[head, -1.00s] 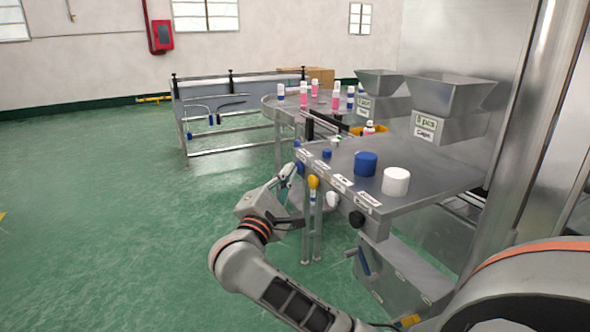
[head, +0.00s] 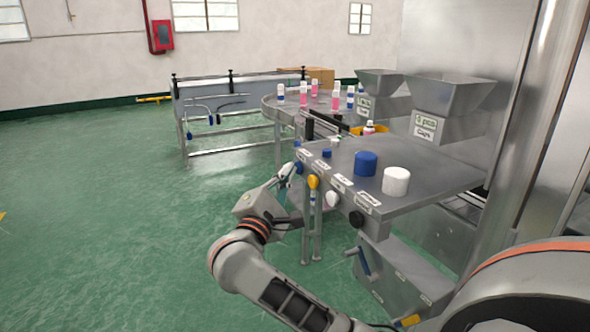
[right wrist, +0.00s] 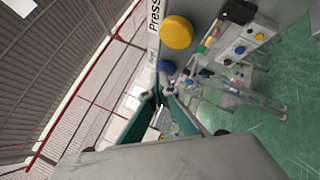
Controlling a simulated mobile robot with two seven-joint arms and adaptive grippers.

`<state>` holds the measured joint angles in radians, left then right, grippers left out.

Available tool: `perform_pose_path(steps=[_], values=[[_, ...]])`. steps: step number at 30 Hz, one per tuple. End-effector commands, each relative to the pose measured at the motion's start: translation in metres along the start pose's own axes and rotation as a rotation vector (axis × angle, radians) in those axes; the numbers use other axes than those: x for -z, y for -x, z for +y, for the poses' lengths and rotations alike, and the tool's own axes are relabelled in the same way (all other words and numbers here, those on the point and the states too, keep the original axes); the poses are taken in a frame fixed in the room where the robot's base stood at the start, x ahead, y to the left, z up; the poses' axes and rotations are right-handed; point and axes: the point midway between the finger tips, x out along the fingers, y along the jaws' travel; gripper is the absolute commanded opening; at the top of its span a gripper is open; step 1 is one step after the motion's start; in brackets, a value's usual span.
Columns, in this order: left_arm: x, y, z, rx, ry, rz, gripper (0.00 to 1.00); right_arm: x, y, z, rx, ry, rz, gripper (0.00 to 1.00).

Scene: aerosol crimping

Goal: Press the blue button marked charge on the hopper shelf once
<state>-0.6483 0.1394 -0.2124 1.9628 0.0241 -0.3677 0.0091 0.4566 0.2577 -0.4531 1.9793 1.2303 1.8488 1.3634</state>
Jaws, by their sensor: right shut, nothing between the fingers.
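The steel hopper shelf (head: 425,174) has a row of buttons along its front edge. The blue button (head: 298,168) is at the far end of the row; it also shows in the right wrist view (right wrist: 166,66), just beyond the fingertips. My right gripper (head: 290,170) is shut and empty, with its fingertips close to the blue button. In the right wrist view the shut fingers (right wrist: 161,94) point toward it; whether they touch it I cannot tell. The label beside the blue button is too small to read clearly. My left gripper is not in view.
A yellow button (head: 313,182), a white one (head: 331,199) and a black knob (head: 355,219) follow along the same edge. A large blue cap (head: 366,164) and a white cap (head: 396,181) stand on the shelf. Green floor is free to the left.

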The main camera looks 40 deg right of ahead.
Motion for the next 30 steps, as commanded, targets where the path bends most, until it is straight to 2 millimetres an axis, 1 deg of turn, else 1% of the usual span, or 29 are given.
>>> perform_pose_path(steps=[9, 20, 30], values=[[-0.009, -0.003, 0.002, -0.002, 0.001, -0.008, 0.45, 0.009, 0.011, 0.007, 0.001, 0.0, 0.001, 0.0], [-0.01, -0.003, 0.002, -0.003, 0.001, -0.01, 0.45, 0.009, 0.013, 0.009, 0.0, 0.0, 0.001, 0.0], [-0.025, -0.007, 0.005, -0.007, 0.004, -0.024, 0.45, 0.025, 0.033, 0.021, 0.002, 0.0, 0.004, 0.0]])
